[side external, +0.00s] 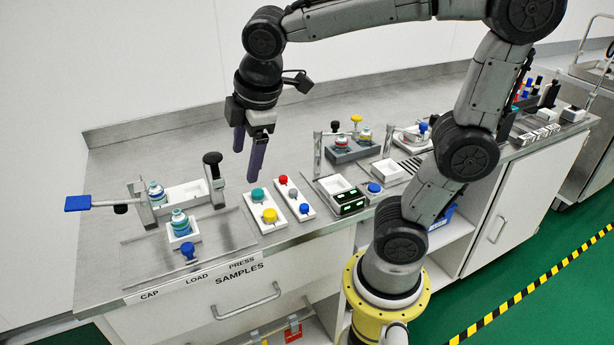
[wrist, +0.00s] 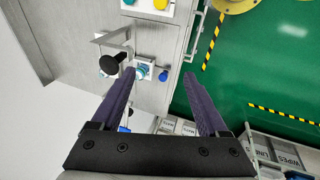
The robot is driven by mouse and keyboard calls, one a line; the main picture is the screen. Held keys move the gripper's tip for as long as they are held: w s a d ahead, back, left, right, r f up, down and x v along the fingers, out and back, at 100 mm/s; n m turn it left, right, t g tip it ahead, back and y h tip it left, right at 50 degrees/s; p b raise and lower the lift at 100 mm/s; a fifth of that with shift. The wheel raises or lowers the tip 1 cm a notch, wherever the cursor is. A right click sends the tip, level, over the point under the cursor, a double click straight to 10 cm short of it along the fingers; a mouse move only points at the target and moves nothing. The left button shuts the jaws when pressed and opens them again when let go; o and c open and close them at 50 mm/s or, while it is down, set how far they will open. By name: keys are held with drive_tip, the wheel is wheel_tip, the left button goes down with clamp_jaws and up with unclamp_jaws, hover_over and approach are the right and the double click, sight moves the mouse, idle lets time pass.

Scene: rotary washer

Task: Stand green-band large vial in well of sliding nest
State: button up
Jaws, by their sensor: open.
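A vial with a teal-green top and blue lower part (side external: 180,222) stands upright in a white block with a blue knob, which looks like the sliding nest (side external: 194,236), at the front left of the bench. A second, similar vial (side external: 157,192) stands behind it beside the lever fixture. Which vial carries the green band is too small to tell. In the wrist view a teal vial top (wrist: 141,71) shows near the left fingertip. My gripper (side external: 245,167) is open and empty, high above the bench and to the right of both vials; its purple fingers also show in the wrist view (wrist: 158,74).
A lever with a blue handle (side external: 90,203) sticks out left of the fixture. Blocks with coloured knobs (side external: 269,214) stand to the right, then a grey rack (side external: 352,154). Bare steel lies behind.

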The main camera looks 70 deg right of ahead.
drive_tip(key=s+f+m+t+y, duration=0.1)
drive_tip(key=s+f+m+t, duration=0.1)
drive_tip(key=s+m, duration=0.7)
drive_tip(key=shift+s+d+f, duration=0.25)
drive_tip(key=shift+s+f, duration=0.2)
drive_tip(key=shift+s, duration=0.65)
